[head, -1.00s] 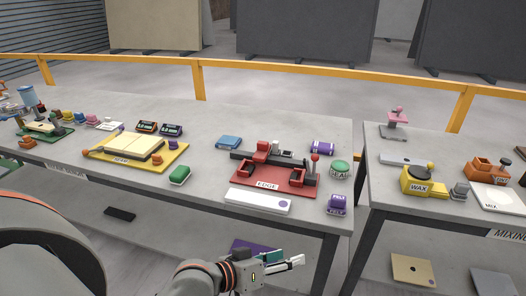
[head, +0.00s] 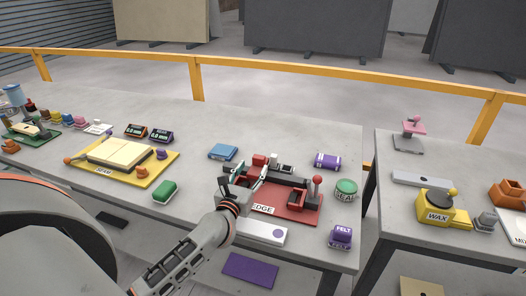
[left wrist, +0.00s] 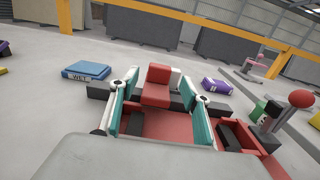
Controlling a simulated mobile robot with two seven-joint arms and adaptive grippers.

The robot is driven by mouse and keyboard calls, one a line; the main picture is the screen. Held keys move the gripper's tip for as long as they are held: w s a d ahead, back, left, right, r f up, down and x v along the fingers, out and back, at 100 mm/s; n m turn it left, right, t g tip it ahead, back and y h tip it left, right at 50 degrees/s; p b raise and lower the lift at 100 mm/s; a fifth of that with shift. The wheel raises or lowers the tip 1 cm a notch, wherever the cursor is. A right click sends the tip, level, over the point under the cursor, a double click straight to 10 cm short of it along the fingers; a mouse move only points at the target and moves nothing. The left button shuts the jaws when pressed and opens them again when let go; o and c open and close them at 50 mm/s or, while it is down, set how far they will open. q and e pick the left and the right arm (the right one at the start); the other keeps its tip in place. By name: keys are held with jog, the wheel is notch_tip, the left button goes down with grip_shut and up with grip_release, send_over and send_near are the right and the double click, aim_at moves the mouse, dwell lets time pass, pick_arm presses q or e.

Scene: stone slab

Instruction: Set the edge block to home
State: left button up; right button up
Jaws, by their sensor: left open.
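The red edge fixture (head: 300,218), labelled EDGE, lies on the grey bench, partly hidden by my left arm. Its red block (head: 260,160) sits on a dark cross rail toward the back. It also shows in the left wrist view (left wrist: 157,84), ahead of and between the fingers. A lever with a red ball (head: 317,180) stands at the fixture's right end. My left gripper (head: 250,178) is open above the fixture, its teal-lined fingers (left wrist: 155,108) on either side of the block's line. Contact with the block cannot be told. My right gripper is out of view.
Close around are a blue WET box (head: 223,152), a purple box (head: 327,161), a green round SEAL piece (head: 346,188) and a purple FELT block (head: 341,236). A white bar (head: 262,233) lies in front. Bare bench lies behind the fixture.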

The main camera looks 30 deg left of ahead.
aim_at(257, 160)
pick_arm(q)
jog(key=x, duration=0.3)
jog(key=shift+r, duration=0.15)
jog(key=x, duration=0.3)
jog(key=shift+w, duration=0.2)
jog(key=shift+w+a, duration=0.1)
jog(key=shift+w, duration=0.4)
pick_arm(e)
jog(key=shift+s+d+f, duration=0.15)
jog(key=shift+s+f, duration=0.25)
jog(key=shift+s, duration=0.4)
